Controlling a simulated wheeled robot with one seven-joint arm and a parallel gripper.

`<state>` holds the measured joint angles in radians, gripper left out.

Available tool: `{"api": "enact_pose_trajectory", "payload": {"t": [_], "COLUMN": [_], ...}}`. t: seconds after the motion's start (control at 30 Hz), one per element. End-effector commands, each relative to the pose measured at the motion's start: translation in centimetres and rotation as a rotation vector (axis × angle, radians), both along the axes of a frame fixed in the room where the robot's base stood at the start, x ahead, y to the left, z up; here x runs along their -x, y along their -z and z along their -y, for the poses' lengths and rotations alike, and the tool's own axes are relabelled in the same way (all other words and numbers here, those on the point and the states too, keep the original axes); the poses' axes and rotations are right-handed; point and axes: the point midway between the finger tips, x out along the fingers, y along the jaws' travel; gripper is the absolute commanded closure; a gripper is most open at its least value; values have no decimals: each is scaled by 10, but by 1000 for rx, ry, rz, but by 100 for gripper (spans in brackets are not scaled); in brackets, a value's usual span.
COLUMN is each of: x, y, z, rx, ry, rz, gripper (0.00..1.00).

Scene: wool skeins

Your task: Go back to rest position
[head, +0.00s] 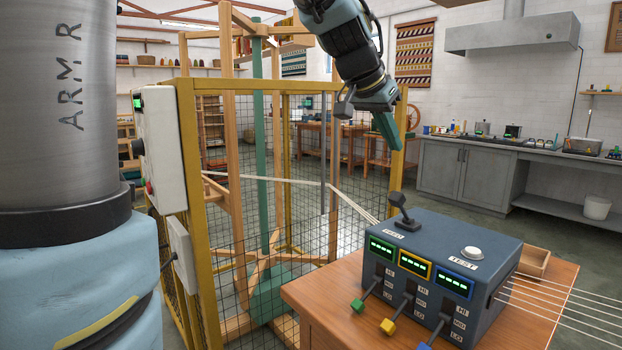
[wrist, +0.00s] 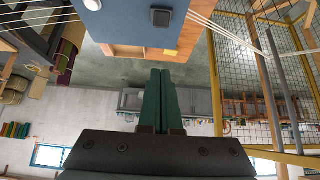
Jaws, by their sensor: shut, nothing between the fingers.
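My gripper (head: 384,134) hangs in the air at the upper middle of the head view, its green fingers pointing down and to the right. It is above and behind the blue control box (head: 440,258), apart from it. In the wrist view my gripper (wrist: 160,72) shows its two green fingers together, with nothing between them. The control box also shows in the wrist view (wrist: 130,20), at the top. It has a black joystick (head: 402,212), a white button (head: 473,252) and green, yellow and blue levers along its front.
The box stands on a wooden table (head: 335,305) with a small wooden tray (head: 533,262) and pale yarn strands (head: 565,305). A yellow-framed mesh fence (head: 212,240) stands left of the table, around a wooden frame. A grey counter (head: 462,175) runs along the back right. Open floor lies between.

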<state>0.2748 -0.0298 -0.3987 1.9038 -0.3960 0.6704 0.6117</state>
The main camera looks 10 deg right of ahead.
Motion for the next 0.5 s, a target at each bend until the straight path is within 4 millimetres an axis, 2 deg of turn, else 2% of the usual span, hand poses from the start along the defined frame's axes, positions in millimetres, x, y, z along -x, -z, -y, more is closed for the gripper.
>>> {"api": "enact_pose_trajectory", "payload": {"t": [0.07, 0.17, 0.23, 0.33, 0.43, 0.5], "x": [-7, -18, -25, -25, -12, 4], "y": [10, 38, 64, 106, 143, 165], "z": [-14, -51, -89, -150, -210, -247], "rx": [-17, -57, -94, -151, -202, -233], "ry": [-40, -143, -248, -412, -573, -674], "rz": [-20, -69, -117, -197, -275, -326], "gripper": [100, 100, 100, 100, 100, 100]}}
